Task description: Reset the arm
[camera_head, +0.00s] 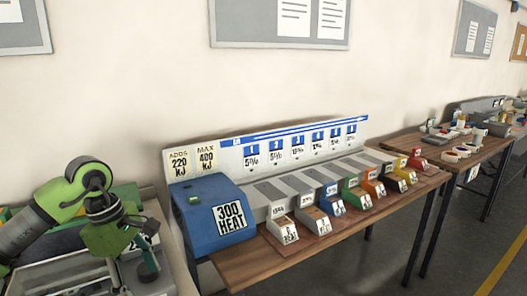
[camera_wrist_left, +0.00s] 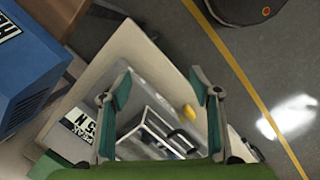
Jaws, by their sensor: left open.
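My left arm (camera_head: 75,190), green and black, comes in from the left in the head view, bent at a joint in front of the wall. Its gripper hangs low over a grey machine (camera_head: 160,287) at the lower left; the fingers are hard to make out there. In the left wrist view my left gripper (camera_wrist_left: 160,78) has its two green fingers spread wide, with nothing between them. Below them lies a grey machine with a "PEAK 5N" label (camera_wrist_left: 82,124), partly hidden by the gripper. My right gripper is not in view.
Another table (camera_head: 480,155) stands farther right. Open floor (camera_head: 440,262) shows at lower right.

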